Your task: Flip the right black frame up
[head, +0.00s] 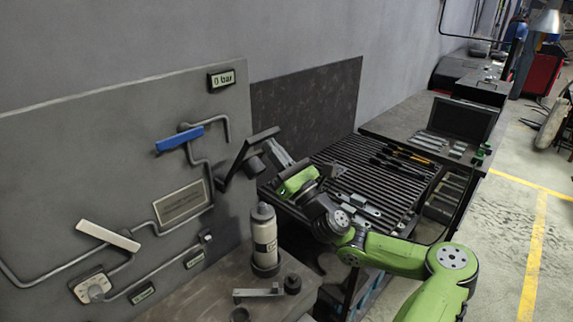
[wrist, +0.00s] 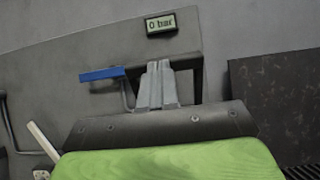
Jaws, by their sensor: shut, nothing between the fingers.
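The black frame (head: 236,162) is an angular dark bar shape at the right side of the grey wall panel. It stands out from the panel at a slant. In the wrist view the black frame (wrist: 199,82) shows behind and beside my fingers, with a top bar and a right leg. My gripper (head: 270,146) is at its right side in the head view. In the wrist view my gripper (wrist: 158,64) has its grey fingers together and empty, overlapping the frame's top bar. I cannot tell whether they touch it.
The panel carries a blue handle (head: 179,139), a white handle (head: 108,235), pipes and a "0 bar" display (head: 221,79). A grey bottle (head: 264,238) stands on the bench below the frame. A slatted rack (head: 340,160) with tools and brackets lies to the right.

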